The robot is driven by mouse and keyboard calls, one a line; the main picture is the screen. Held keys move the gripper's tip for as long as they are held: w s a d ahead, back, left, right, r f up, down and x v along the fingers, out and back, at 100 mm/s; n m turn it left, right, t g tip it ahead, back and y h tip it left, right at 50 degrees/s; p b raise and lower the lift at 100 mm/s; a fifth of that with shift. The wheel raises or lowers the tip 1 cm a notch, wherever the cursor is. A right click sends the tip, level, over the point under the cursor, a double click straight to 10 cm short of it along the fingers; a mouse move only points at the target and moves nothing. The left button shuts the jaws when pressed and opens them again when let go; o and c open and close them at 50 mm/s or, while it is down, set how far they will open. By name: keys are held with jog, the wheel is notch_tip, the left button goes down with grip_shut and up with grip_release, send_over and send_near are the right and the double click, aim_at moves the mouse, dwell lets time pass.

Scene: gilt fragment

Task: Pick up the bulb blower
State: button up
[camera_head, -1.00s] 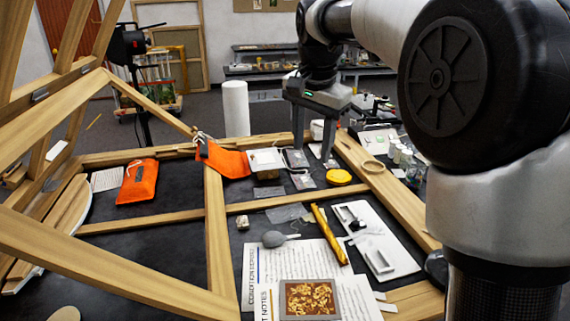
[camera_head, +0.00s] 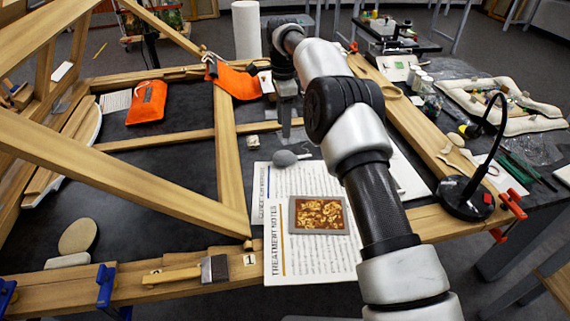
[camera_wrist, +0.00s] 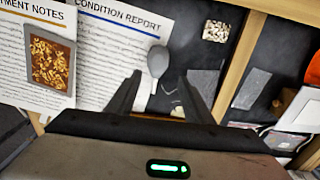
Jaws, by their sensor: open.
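The bulb blower (camera_head: 284,158) is a small grey bulb with a thin nozzle pointing right in the head view. It lies at the top edge of the printed sheets. In the wrist view the bulb (camera_wrist: 157,62) sits at centre, its nozzle toward my gripper. My gripper (camera_head: 286,122) is above and beyond it in the head view, fingers pointing down. In the wrist view my gripper (camera_wrist: 158,92) is open and empty, with its two dark fingers on either side of the nozzle end. The bulb is apart from both fingers. My arm hides part of the table to the right.
Treatment notes (camera_head: 310,250) lie under a framed gilt fragment (camera_head: 319,215). A wooden bar (camera_head: 226,150) runs left of the blower, with a small pale block (camera_head: 253,141) near it. Orange pouches (camera_head: 147,102) lie farther back. A black lamp (camera_head: 468,197) stands at right.

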send_over(284, 152)
jog(key=f, duration=0.6)
jog(key=shift+w+f+b, duration=0.25)
jog(key=shift+w+b, duration=0.05)
jog(key=f, duration=0.4)
jog(key=shift+s+f, duration=0.1)
jog(key=shift+s, duration=0.2)
jog(key=shift+f, duration=0.55)
jog(key=c, duration=0.9)
jog(key=shift+o, duration=0.2)
